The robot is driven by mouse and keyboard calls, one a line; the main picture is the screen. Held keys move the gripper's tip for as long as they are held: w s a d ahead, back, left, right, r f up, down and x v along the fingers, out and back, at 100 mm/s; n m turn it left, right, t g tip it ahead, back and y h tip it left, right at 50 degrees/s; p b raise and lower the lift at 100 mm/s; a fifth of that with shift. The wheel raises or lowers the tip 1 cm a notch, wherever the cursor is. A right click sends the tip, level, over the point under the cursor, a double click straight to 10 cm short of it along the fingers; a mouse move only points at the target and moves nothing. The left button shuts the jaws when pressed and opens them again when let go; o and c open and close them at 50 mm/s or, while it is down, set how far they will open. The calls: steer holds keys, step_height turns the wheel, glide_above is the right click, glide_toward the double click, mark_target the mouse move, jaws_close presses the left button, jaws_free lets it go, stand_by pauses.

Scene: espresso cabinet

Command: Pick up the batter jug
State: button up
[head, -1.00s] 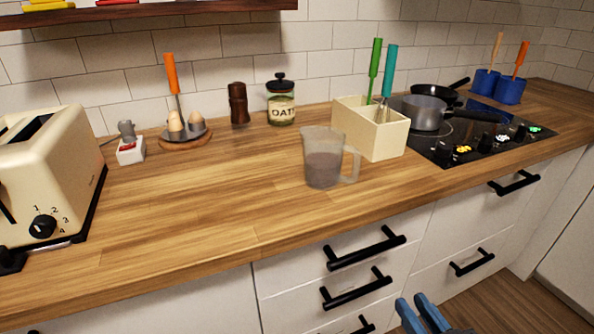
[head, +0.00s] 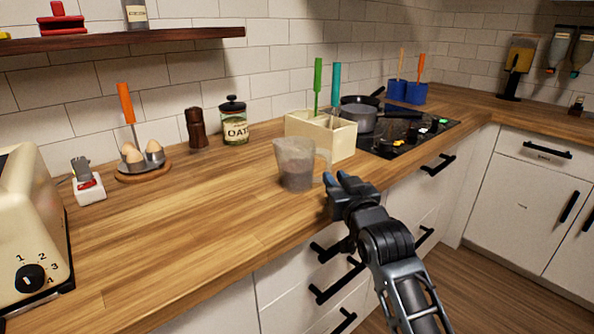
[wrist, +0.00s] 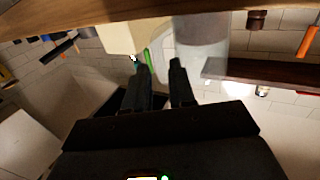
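The batter jug (head: 296,167), translucent grey with dark contents, stands upright on the wooden counter near its front edge. Its handle faces right. My gripper (head: 340,179) is just right of the jug, close to the handle, at about the counter's front edge. In the wrist view, which looks upside down, my gripper (wrist: 159,68) has its two fingers apart with a gap between them. The jug (wrist: 203,42) fills the upper middle there, beyond the fingertips and to the right. Whether a finger touches the handle I cannot tell.
A cream utensil box (head: 340,143) with green and teal-handled tools stands right behind the jug. The hob (head: 405,138) with dark pans is farther right. An oats jar (head: 235,124), a brown mill (head: 196,128) and an egg holder (head: 147,160) stand behind. The counter left of the jug is clear.

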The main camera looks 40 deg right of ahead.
mark_target(330, 171)
steer(key=shift+p+x, duration=0.3)
steer(key=shift+x, duration=2.45)
steer(key=shift+c, duration=0.4)
jaws_close()
